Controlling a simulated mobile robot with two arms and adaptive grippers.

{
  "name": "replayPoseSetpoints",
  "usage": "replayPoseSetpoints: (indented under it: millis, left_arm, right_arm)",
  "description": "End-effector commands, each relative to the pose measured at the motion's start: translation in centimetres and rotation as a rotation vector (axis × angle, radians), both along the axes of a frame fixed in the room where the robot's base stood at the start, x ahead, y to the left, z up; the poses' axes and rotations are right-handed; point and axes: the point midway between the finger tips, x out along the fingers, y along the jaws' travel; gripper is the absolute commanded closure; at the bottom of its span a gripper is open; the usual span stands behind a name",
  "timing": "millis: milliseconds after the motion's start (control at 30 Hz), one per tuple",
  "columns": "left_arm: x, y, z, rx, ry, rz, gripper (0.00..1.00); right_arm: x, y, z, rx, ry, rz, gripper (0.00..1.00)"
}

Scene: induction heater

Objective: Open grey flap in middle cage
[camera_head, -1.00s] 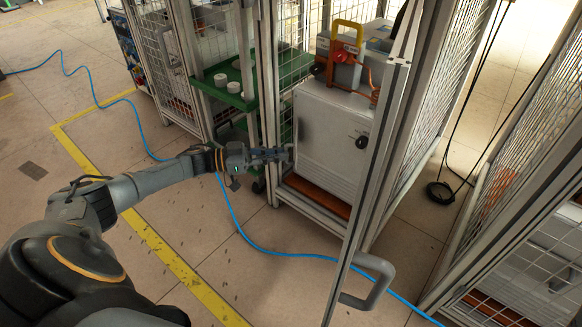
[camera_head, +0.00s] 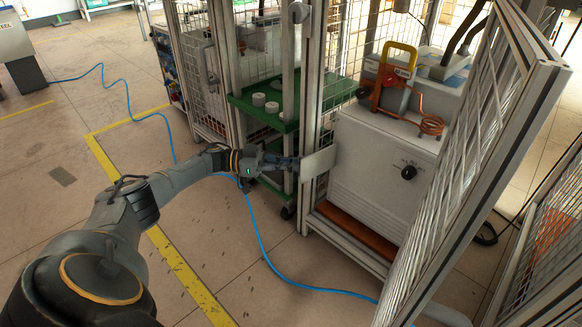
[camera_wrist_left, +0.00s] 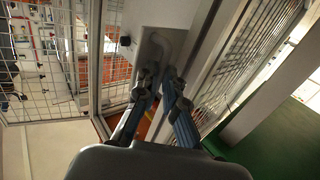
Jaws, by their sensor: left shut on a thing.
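The grey flap (camera_head: 319,162) is a small plate at the left front post of the middle cage (camera_head: 312,75). It stands out in front of the left edge of the white cabinet. My left gripper (camera_head: 296,164) is shut on the flap's left edge in the head view. In the left wrist view the flap (camera_wrist_left: 155,58) rises just beyond the fingers of my left gripper (camera_wrist_left: 160,84), beside a metal post. The exact finger contact is partly hidden. My right gripper is not in view.
The white cabinet (camera_head: 370,190) carries an orange coil (camera_head: 432,125) and a yellow handle. The mesh door (camera_head: 470,170) stands open at right. A green shelf (camera_head: 250,104) with white rings is at left. A blue cable (camera_head: 262,245) crosses the otherwise open floor.

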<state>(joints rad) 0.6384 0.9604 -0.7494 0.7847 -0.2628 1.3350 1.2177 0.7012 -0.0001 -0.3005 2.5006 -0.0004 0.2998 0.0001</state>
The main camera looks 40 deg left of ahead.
Motion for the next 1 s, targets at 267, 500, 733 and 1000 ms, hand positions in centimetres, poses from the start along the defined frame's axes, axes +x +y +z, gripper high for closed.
replayPoseSetpoints:
  millis: [267,500,733,1000]
  left_arm:
    - [0.62,-0.57,0.47,-0.012,-0.01,0.0,1.0]
    - [0.63,-0.62,0.54,-0.013,-0.012,-0.001,0.88]
    - [0.44,-0.43,0.28,-0.009,-0.007,-0.001,0.68]
    - [0.24,-0.38,0.21,-0.005,-0.003,0.0,0.68]
  right_arm:
    - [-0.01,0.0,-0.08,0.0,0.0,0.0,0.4]
    - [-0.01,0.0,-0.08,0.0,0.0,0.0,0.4]
    - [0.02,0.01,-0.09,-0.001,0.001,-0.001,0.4]
    - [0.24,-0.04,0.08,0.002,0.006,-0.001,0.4]
